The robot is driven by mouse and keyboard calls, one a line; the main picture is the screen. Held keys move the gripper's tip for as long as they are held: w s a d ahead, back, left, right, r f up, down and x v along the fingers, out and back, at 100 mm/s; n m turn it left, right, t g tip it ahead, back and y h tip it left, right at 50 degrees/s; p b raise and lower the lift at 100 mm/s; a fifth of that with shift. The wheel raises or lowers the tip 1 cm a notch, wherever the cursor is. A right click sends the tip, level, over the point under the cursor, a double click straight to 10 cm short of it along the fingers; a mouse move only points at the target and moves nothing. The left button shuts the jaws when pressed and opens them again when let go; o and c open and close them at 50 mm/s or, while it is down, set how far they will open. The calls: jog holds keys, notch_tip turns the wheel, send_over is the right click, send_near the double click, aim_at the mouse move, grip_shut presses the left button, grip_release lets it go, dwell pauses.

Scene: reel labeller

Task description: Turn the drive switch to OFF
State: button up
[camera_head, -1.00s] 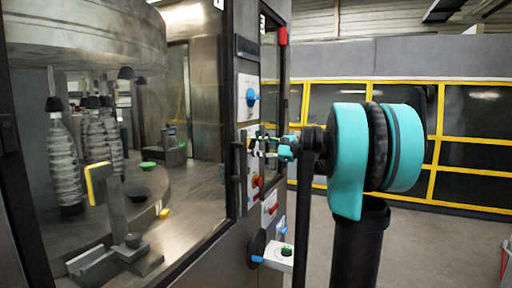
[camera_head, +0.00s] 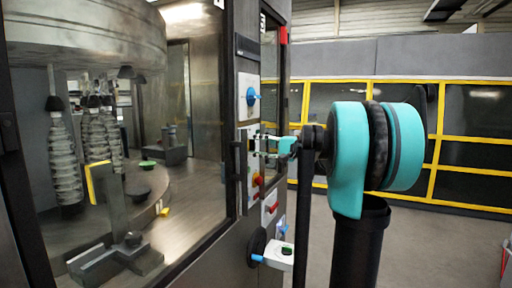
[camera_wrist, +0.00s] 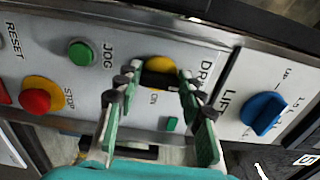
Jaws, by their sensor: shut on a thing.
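The drive switch (camera_wrist: 160,66) has a yellow round base and a dark handle on the pale control panel in the wrist view. Its label is partly hidden by a finger, and "ON" reads just below the handle. My gripper (camera_wrist: 159,84) has one green finger on each side of the handle and is shut on it. In the head view my gripper (camera_head: 263,144) is at the machine's panel, and the switch is too small to make out there. I cannot tell the switch's setting.
The green JOG button (camera_wrist: 81,52) and red STOP button (camera_wrist: 36,101) are left of the switch. A blue knob (camera_wrist: 263,113) is to the right. In the head view, glass (camera_head: 195,110) fronts a carousel with bottles. Open floor (camera_head: 425,240) lies at right.

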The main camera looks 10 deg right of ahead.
dwell(0.4)
jog(key=o, duration=0.9)
jog(key=shift+s+d, duration=0.1)
jog(key=v, duration=1.1)
jog(key=shift+s+d, duration=0.25)
jog(key=shift+d, duration=0.05)
jog(key=shift+f, duration=0.1)
